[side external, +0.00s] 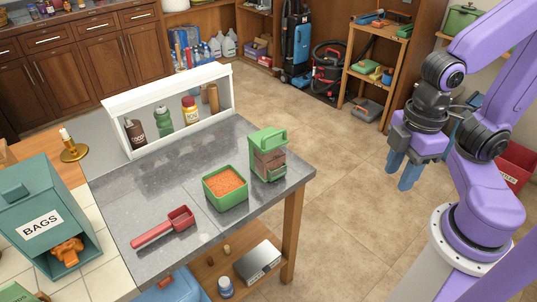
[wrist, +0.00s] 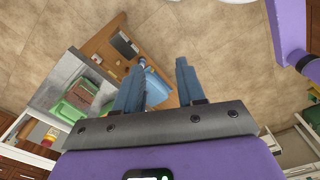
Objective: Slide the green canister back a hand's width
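The green canister (side external: 268,158) stands upright at the right end of the grey counter in the side external view. It has a green lid with a handle, clear sides with brown contents and a green spout low on the front. My gripper (side external: 403,172) hangs over the floor, well to the right of the counter and apart from the canister. Its blue fingers (wrist: 165,68) are spread with nothing between them.
A green tub of orange grains (side external: 225,188) stands just left of the canister, with a red scoop (side external: 165,227) farther left. A white shelf (side external: 170,105) with bottles lines the counter's back edge. A teal bag dispenser (side external: 42,220) is at far left. Bare counter lies behind the canister.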

